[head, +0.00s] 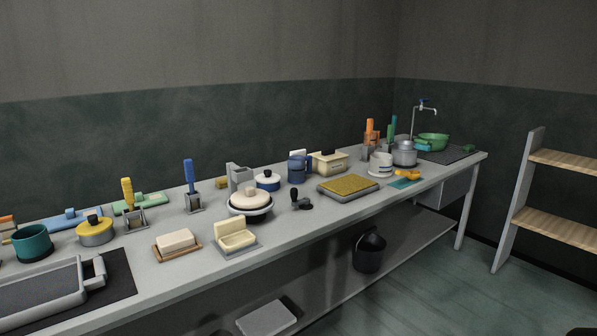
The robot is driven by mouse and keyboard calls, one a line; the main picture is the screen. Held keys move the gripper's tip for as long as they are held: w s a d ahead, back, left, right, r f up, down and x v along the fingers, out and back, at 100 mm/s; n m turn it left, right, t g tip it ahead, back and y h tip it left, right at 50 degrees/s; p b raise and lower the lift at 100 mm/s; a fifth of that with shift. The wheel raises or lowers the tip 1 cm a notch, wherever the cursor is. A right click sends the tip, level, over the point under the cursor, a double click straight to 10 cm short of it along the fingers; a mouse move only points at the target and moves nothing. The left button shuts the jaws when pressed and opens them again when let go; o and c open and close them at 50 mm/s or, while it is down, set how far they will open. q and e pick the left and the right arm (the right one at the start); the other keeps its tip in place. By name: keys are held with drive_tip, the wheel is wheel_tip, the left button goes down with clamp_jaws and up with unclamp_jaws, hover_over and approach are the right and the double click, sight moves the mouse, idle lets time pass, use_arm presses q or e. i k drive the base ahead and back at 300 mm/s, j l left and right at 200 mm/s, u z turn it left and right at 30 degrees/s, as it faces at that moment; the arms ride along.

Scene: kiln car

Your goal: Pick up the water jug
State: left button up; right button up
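A dark blue jug-like vessel (297,169) with a handle stands upright toward the back of the long grey counter (300,219), near its middle. It is the thing that looks most like the water jug, though it is small in the picture. No gripper shows in the head view, and nothing holds the vessel.
A yellow-topped tray (347,187) lies in front and to the right of the vessel. A small black-handled tool (299,200) and a lidded bowl (250,203) are in front of it. A black bucket (369,251) stands on the lower shelf. Wooden shelves (562,229) stand at right; floor between is clear.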

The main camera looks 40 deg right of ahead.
sight(297, 173)
drive_tip(key=z, duration=1.5)
